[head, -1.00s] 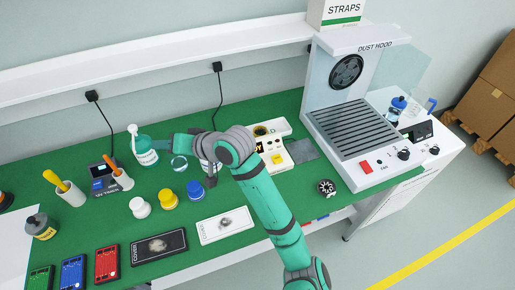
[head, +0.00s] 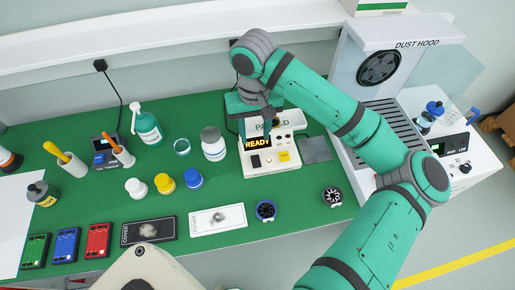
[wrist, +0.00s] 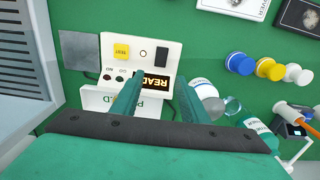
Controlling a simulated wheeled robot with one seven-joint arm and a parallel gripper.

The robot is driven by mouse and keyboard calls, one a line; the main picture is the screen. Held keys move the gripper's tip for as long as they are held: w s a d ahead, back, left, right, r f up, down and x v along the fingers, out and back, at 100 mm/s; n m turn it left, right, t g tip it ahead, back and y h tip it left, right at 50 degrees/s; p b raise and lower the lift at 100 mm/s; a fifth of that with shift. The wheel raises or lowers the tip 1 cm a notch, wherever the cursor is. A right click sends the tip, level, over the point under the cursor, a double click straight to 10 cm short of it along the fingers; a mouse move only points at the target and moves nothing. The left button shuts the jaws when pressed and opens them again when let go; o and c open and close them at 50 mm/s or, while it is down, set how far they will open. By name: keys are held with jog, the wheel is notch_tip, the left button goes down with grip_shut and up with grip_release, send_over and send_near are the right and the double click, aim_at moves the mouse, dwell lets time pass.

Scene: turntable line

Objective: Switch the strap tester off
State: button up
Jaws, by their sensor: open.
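The strap tester (head: 262,172) is a white box on the green bench, with a lit display (head: 258,142) reading READY and a yellow TEST button (head: 284,156). My gripper (head: 257,128) is over the back of the tester, open and empty. In the wrist view its fingers (wrist: 160,84) straddle the display; contact cannot be told.
A white jar (head: 213,145) stands just left of the tester, with a glass dish and a green bottle (head: 148,128) beyond. A grey pad (head: 316,149) and the dust hood (head: 375,90) are to the right.

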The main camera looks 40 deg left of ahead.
aim_at(255, 157)
notch_tip(255, 157, down, 9)
jog(key=shift+w+d, duration=0.1)
jog(key=shift+f, duration=0.7)
